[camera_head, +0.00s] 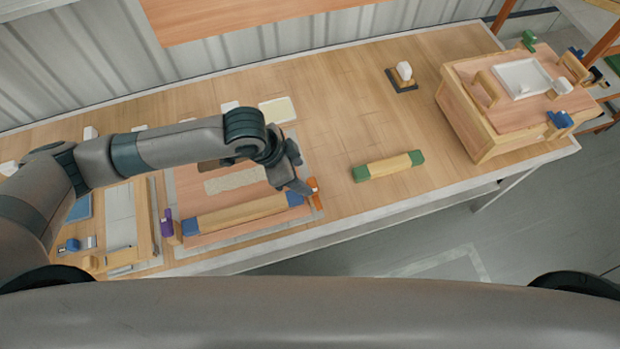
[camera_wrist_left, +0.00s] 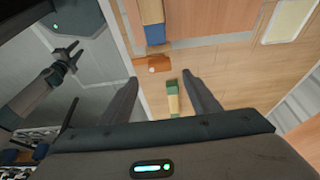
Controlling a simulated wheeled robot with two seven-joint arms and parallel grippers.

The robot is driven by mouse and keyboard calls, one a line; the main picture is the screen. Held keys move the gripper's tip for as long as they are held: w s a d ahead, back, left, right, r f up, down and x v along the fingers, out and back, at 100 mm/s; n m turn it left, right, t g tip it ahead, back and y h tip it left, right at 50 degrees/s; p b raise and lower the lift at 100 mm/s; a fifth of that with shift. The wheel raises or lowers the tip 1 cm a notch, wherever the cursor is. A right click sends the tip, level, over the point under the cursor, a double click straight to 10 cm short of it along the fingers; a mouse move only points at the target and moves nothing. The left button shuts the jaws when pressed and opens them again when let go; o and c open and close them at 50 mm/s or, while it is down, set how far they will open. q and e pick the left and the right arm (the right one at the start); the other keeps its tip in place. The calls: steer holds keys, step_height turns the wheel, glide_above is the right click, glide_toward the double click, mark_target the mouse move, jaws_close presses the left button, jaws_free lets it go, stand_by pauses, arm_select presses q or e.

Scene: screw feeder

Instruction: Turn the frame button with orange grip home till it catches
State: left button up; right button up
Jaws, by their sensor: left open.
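The frame button with the orange grip (camera_head: 314,191) stands at the right end of the frame, by the blue end of a wooden bar (camera_head: 240,213). In the left wrist view the orange grip (camera_wrist_left: 152,65) lies just ahead of the fingertips, with a small pale spot on it. My left gripper (camera_head: 302,188) is open and close to the grip. In the wrist view its two fingers (camera_wrist_left: 161,80) are apart with nothing held between them. Whether a finger touches the grip I cannot tell. My right gripper (camera_wrist_left: 70,52) shows small over the floor.
A purple-gripped button (camera_head: 168,224) stands at the frame's left end. A loose wooden bar with green ends (camera_head: 388,166) lies right of the frame. A wooden box (camera_head: 478,115) with a white tray stands far right. The table between frame and box is mostly clear.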

mark_target(312, 184)
arm_select(q)
steer(key=p+x, duration=0.1)
steer(key=x, duration=0.5)
steer(key=shift+d+f, duration=0.15)
steer(key=shift+f, duration=0.25)
steer(key=c, duration=1.1)
